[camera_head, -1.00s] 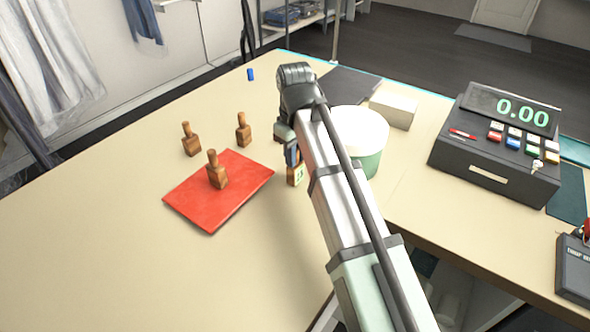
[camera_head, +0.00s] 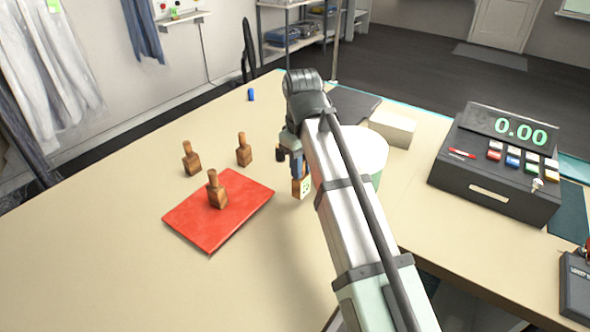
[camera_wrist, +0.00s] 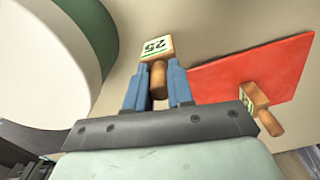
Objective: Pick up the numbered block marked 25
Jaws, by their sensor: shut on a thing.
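The block marked 25 (camera_wrist: 157,47) is a wooden block with a pale numbered face and a round handle. In the wrist view its handle is between the blue fingers of my gripper (camera_wrist: 158,85). In the head view the block (camera_head: 301,188) hangs below my gripper (camera_head: 297,171), just right of the red mat (camera_head: 237,222). My gripper is shut on the handle. I cannot tell for sure how far the block is above the table. Another handled block (camera_head: 217,194) stands on the red mat, with its label partly visible in the wrist view (camera_wrist: 252,96).
Two more handled blocks (camera_head: 191,160) (camera_head: 244,152) stand behind the mat. A white-and-green tub (camera_head: 368,150) is close right of my gripper. A white box (camera_head: 392,128) and a cash register (camera_head: 497,165) lie farther right. The table's front left is clear.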

